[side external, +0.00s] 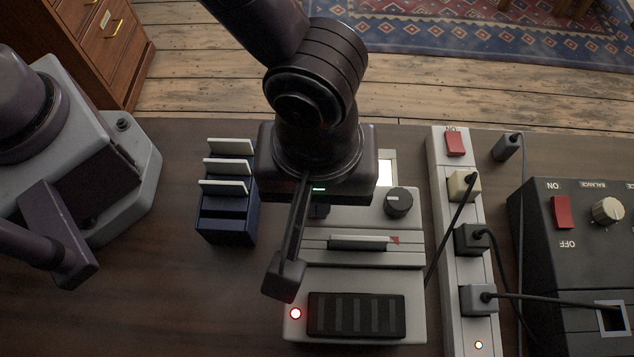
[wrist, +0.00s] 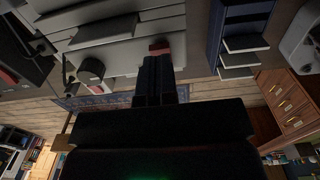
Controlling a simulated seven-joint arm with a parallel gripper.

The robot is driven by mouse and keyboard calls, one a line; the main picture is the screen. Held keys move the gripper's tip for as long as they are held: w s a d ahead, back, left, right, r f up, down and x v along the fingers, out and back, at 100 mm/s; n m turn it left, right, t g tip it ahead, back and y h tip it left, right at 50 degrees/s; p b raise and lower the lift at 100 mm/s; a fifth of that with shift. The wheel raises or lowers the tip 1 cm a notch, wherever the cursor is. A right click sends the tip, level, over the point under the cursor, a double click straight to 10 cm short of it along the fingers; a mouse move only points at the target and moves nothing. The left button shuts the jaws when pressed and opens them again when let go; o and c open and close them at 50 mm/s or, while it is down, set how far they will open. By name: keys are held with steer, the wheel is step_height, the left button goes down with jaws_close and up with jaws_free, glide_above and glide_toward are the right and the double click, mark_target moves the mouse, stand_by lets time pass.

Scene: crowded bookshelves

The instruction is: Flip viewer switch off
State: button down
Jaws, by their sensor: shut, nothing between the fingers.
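The viewer is a pale grey box (side external: 350,278) on the desk under my gripper, with a dark knob (side external: 398,203), a slot and a black ribbed panel (side external: 356,315).
A blue rack (side external: 228,228) with white slides stands left of the viewer. A power strip (side external: 448,265) with plugs, cables and a red switch (side external: 454,144) lies to the right. Beyond it is a black box (side external: 590,268) with a red ON/OFF switch (side external: 562,212) and knob.

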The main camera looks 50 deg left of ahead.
steer(key=shift+f, duration=0.75)
stand_by(0.3)
steer(key=shift+r, duration=3.5)
